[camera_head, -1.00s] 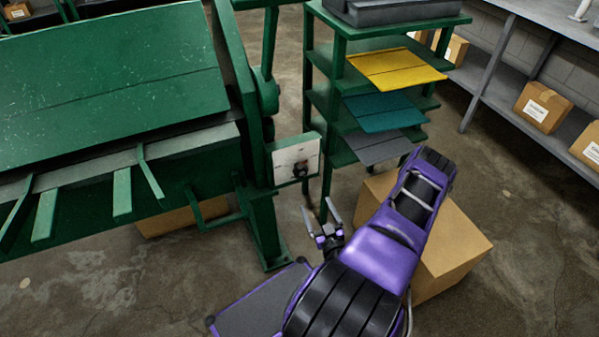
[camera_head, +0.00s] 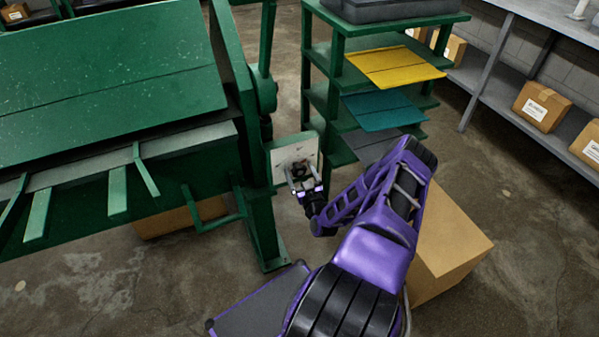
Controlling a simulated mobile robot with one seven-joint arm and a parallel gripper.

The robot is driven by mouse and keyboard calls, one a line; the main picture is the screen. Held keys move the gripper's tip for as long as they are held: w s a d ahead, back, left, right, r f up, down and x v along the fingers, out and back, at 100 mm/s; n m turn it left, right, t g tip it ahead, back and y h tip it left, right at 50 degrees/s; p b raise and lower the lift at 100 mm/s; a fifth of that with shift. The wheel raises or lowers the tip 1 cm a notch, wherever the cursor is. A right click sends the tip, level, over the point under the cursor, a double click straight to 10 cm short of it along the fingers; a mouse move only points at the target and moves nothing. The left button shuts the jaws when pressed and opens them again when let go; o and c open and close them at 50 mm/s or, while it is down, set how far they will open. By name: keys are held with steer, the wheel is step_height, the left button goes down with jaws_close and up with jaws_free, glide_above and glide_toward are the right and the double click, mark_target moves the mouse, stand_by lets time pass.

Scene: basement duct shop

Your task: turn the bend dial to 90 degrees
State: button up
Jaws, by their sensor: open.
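The bend dial (camera_head: 299,169) is a small dark knob on a pale square plate (camera_head: 281,158), set in a green box on the right side of the green bending machine (camera_head: 110,85). My gripper (camera_head: 302,178) is open, right in front of the dial, with its fingers at or around the knob. I cannot tell whether the fingers touch it. The fingers hide part of the knob and the lower plate, and the dial's marks and setting are too small to read.
A green rack (camera_head: 337,75) with yellow, teal and grey sheets stands behind my arm. A cardboard box (camera_head: 455,245) sits on the floor at my arm's right. Grey shelves (camera_head: 490,85) with boxes line the right wall.

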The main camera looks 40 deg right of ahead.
steer(key=c, duration=1.3)
steer(key=shift+c, duration=0.2)
steer(key=shift+n, duration=0.3)
steer(key=n, duration=0.6)
steer(key=shift+t, duration=0.3)
steer(key=shift+n+t+y, duration=0.3)
steer(key=shift+n, duration=2.6)
